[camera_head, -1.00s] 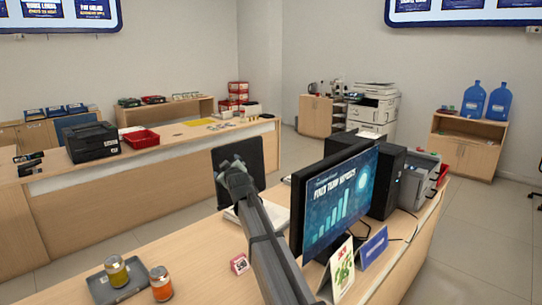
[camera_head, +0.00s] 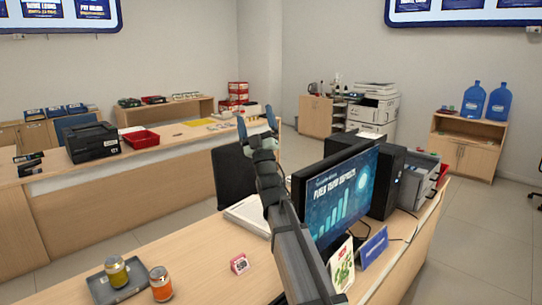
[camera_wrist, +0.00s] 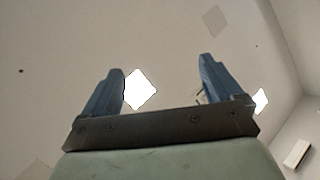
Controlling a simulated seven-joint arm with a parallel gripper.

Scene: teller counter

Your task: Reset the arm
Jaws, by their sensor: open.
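My gripper (camera_head: 256,124) is raised above the counter, near the chair behind it, with its fingers pointing up. In the wrist view its two blue fingers (camera_wrist: 161,90) stand wide apart with nothing between them. My arm reaches up from the bottom of the head view, left of the monitor (camera_head: 340,195), and hides part of the counter.
The wooden counter (camera_head: 200,262) holds a grey tray (camera_head: 100,290) with a yellow-lidded jar (camera_head: 116,272), an orange jar (camera_head: 160,284), a small pink clock (camera_head: 239,263), papers (camera_head: 248,212) and a blue sign (camera_head: 373,246). A dark chair (camera_head: 230,175) stands behind.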

